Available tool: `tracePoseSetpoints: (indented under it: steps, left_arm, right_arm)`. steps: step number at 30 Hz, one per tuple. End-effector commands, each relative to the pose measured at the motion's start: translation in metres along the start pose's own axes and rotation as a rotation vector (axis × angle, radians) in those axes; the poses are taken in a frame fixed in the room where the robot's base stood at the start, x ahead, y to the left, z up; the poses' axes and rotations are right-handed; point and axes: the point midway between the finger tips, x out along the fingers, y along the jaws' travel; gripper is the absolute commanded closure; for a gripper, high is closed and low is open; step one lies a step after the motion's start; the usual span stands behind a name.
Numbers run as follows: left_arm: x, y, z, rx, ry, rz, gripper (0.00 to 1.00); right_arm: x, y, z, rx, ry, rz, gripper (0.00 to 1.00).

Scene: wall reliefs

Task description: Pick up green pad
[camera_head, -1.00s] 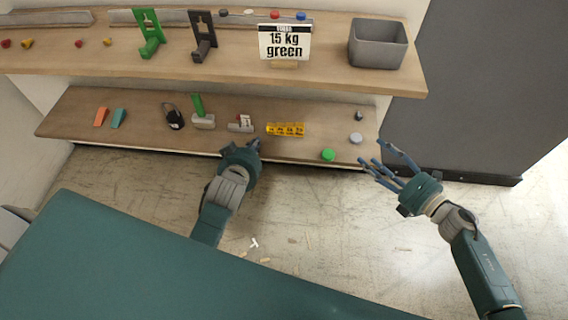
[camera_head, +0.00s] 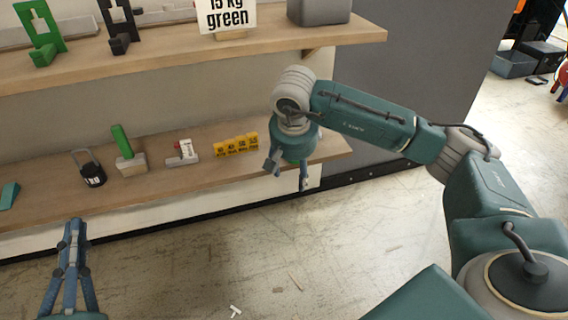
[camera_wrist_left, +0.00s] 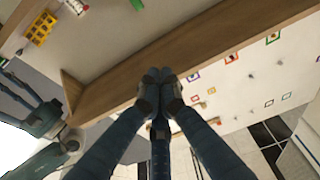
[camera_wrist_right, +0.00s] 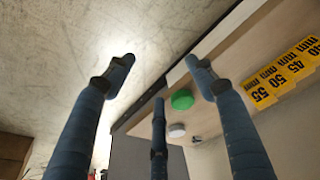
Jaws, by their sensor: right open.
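The green pad (camera_wrist_right: 182,99), a small round disc, shows in the right wrist view on the wooden lower shelf near its front edge. My right gripper (camera_head: 287,178) is open and empty, fingers pointing down at the right end of the lower shelf. In the right wrist view, the pad appears between the lower finger and the right finger, apart from both. My left gripper (camera_head: 74,232) is shut with fingertips together and nothing visible between them, in front of the lower shelf at left.
A pale round disc (camera_wrist_right: 176,130) lies beside the pad. Yellow numbered blocks (camera_head: 236,146), a small white device (camera_head: 182,152), a green-handled block (camera_head: 128,152), a black padlock-shaped weight (camera_head: 91,171) and a teal wedge (camera_head: 8,194) stand on the lower shelf. The upper shelf (camera_head: 180,50) overhangs it.

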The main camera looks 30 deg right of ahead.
Motion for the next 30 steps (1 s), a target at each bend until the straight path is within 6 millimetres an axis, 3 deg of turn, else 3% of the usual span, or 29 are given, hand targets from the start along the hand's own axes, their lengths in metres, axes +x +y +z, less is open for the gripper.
tracePoseSetpoints:
  steps: [6,14,21,30]
  left_arm:
    - [-0.001,0.004,-0.033,-0.005,0.152,0.008,1.00]
    - [-0.005,0.006,-0.052,-0.009,0.241,0.012,1.00]
    - [-0.022,0.010,-0.097,-0.018,0.461,0.021,1.00]
    - [-0.042,0.013,-0.129,-0.027,0.623,0.028,1.00]
  right_arm:
    - [0.010,-0.002,-0.030,0.002,-0.003,-0.004,0.45]
    - [0.015,-0.002,-0.046,0.003,-0.004,-0.004,0.45]
    - [0.027,-0.002,-0.084,0.004,-0.006,-0.005,0.45]
    - [0.036,-0.001,-0.082,0.001,-0.004,-0.004,0.45]
